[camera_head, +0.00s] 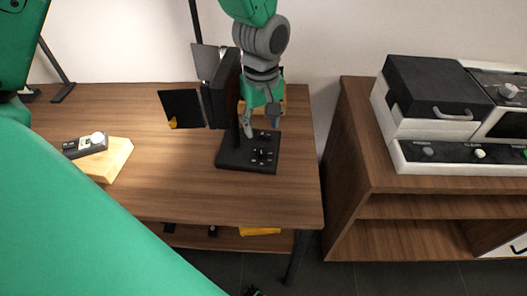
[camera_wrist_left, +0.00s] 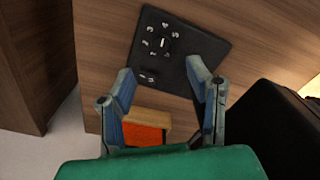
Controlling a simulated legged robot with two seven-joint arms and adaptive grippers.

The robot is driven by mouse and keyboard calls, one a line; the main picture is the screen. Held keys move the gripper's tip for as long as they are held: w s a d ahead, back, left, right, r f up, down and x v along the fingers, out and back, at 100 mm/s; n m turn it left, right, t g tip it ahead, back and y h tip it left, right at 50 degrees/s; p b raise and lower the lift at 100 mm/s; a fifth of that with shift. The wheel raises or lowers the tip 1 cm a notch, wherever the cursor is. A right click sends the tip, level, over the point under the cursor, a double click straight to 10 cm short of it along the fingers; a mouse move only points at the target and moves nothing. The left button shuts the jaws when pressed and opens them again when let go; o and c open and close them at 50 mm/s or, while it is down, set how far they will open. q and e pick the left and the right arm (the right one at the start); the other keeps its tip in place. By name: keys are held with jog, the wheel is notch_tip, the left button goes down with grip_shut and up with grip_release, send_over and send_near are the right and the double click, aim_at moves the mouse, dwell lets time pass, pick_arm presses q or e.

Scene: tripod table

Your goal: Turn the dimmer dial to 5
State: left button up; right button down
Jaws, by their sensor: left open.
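The dimmer is a black base plate (camera_head: 232,157) with white numbers, near the right end of the wooden table. Its small dial shows among the numbers in the wrist view (camera_wrist_left: 165,43). I cannot clearly tell which number the dial points at. My left gripper (camera_head: 261,125) is above the plate's back edge, fingers pointing down. In the wrist view, my left gripper (camera_wrist_left: 160,72) has its fingers spread with nothing between them, and the dial is beyond the fingertips. My right gripper is not in view.
A wooden block with an orange face (camera_wrist_left: 145,133) shows below the fingers in the wrist view. A wooden block (camera_head: 118,157) with a small device (camera_head: 86,146) lies left. A cabinet (camera_head: 350,150) stands right.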

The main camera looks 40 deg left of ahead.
aim_at(261, 151)
pick_arm(q)
jog(key=f+b, duration=0.1)
jog(key=f, duration=0.7)
jog(key=shift+a+f, duration=0.15)
jog(key=shift+a, duration=0.05)
jog(key=shift+d+f, duration=0.25)
jog(key=shift+f, duration=0.2)
jog(key=shift+a, duration=0.25)
grip_shut()
